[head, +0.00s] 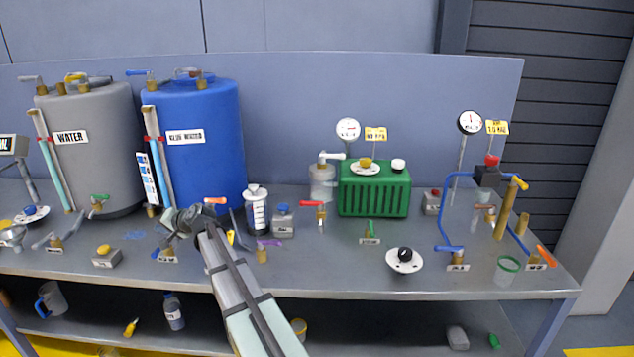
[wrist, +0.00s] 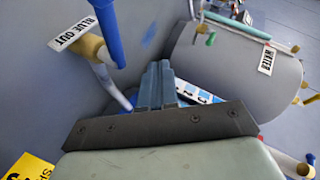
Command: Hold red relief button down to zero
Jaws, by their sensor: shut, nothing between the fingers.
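A red button (head: 492,160) sits on a dark block (head: 487,177) on blue pipework at the right of the bench, in the head view. A small grey box (head: 432,204) left of it also has a red top (head: 434,193). I cannot tell from labels which is the relief button. A white-faced gauge (head: 470,122) stands behind on a post; its reading is too small to tell. My gripper (head: 182,222) is far to the left, in front of the blue tank (head: 205,150). In the wrist view its fingers (wrist: 157,85) are shut and empty.
A green ribbed box (head: 374,190), a clear cylinder (head: 256,210) and a black knob on a white dial (head: 404,260) stand between. A grey water tank (head: 90,150) is at left. Blue pipes (head: 442,210) and an orange-handled valve (head: 545,256) crowd the right end.

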